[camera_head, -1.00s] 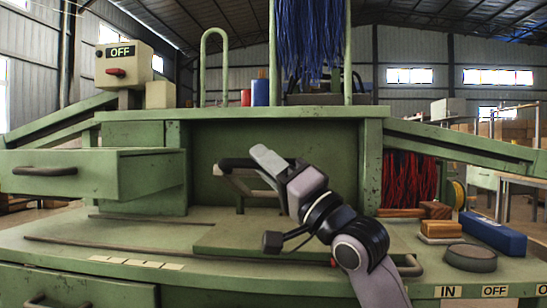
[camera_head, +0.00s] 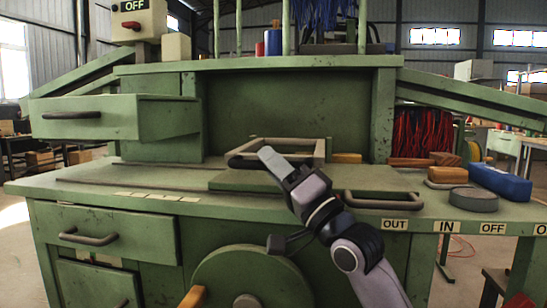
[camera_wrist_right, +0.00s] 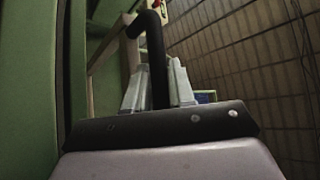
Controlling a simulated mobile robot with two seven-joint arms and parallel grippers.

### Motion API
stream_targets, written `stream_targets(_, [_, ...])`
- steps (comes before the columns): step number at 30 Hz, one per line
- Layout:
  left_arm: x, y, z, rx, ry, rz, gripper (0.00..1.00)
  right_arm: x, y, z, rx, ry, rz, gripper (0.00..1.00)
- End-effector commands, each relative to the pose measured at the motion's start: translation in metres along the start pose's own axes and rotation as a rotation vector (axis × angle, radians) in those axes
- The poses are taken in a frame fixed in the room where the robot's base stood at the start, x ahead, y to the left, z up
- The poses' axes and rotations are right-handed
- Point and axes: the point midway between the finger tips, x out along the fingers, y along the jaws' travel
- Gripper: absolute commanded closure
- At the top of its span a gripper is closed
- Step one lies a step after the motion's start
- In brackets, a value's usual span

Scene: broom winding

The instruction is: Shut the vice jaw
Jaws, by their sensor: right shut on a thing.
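A tan rectangular frame (camera_head: 290,140) with a black handle (camera_head: 240,161) lies low over the green block on the bench top. It appears to be the vice jaw; whether it is fully shut is not clear. My right gripper (camera_head: 268,158) is at the near side of this frame, shut on its black handle. In the right wrist view, the black handle (camera_wrist_right: 157,65) runs between my two grey fingertips (camera_wrist_right: 155,85). My fingers partly cover the handle in the head view. My left gripper is out of view.
The green bench (camera_head: 120,181) has an open drawer (camera_head: 115,117) at upper left. A second handle (camera_head: 385,198) sits at the front edge near the OUT label.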

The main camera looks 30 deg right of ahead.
Motion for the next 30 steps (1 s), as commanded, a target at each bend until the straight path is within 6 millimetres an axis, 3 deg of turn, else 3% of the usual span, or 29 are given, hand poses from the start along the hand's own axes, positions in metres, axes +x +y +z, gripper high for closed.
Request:
stream_targets(13, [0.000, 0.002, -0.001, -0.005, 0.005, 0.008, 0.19, -0.004, 0.006, 0.007, 0.003, -0.010, 0.010, 1.00])
stream_targets(14, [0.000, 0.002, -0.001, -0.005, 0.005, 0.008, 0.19, -0.004, 0.006, 0.007, 0.003, -0.010, 0.010, 0.73])
stream_targets(15, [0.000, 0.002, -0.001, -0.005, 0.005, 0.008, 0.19, -0.004, 0.006, 0.007, 0.003, -0.010, 0.009, 0.60])
stream_targets(16, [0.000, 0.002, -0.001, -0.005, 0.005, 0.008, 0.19, -0.004, 0.006, 0.007, 0.003, -0.010, 0.009, 0.57])
stream_targets(25, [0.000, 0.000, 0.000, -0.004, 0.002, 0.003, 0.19, -0.004, 0.004, 0.004, 0.001, -0.005, 0.004, 0.57])
stream_targets(30, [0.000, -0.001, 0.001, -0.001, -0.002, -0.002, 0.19, -0.014, 0.004, 0.004, 0.000, -0.004, 0.006, 0.57])
